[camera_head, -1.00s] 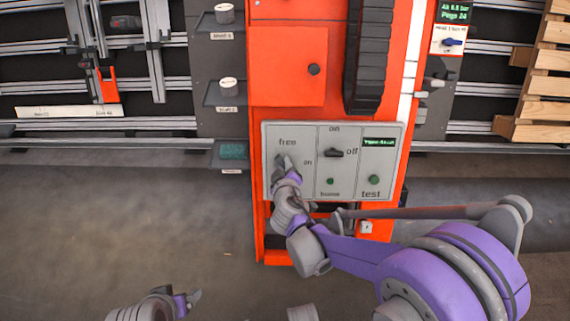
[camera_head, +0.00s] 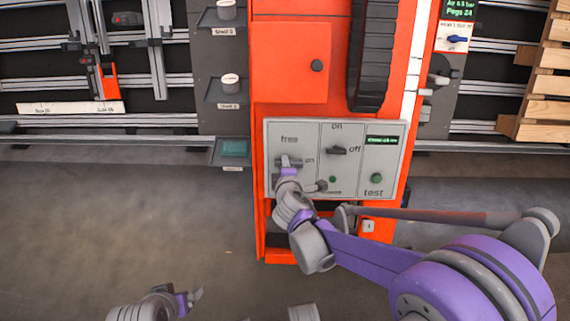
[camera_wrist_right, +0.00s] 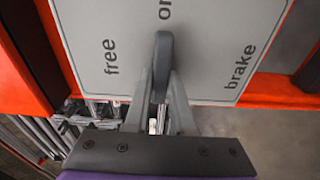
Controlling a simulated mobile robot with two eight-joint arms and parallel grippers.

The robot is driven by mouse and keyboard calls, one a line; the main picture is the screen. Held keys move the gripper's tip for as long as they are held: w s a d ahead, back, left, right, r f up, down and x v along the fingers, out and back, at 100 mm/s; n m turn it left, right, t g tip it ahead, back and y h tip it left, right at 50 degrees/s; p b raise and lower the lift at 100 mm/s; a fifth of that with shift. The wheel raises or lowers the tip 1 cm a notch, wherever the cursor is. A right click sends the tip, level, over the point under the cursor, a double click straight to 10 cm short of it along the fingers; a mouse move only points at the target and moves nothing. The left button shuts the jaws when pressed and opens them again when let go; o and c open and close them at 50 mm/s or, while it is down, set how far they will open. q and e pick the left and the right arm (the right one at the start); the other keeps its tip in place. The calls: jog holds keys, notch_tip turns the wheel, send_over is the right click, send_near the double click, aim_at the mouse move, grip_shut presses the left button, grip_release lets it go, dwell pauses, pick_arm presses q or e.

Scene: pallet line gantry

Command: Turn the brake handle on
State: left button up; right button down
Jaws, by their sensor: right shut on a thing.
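The brake handle (camera_wrist_right: 163,62) is a dark grey lever on the light grey control panel (camera_head: 354,182), between the labels "free", "on" and "brake". In the right wrist view it lies in line with the "on" label, its length running up and down the picture. My right gripper (camera_head: 288,162) is shut on it, with one finger on each side, as the wrist view shows (camera_wrist_right: 160,90). In the head view the gripper hides much of the handle. My left gripper (camera_head: 196,296) hangs low over the floor, away from the panel; its finger gap is unclear.
The panel also has a dark on/off switch (camera_head: 337,150), a green test button (camera_head: 377,178) and a small display (camera_head: 382,141). An orange cabinet (camera_head: 290,62) stands around it. Grey shelves (camera_head: 229,101) are at the left. Open floor lies at lower left.

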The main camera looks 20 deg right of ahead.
dwell(0.4)
jog(key=c, duration=0.8)
grip_release()
jog(key=shift+o, duration=0.2)
jog(key=p+v, duration=0.3)
jog(key=v, duration=0.7)
jog(key=shift+s+r, duration=0.15)
jog(key=shift+s, duration=0.2)
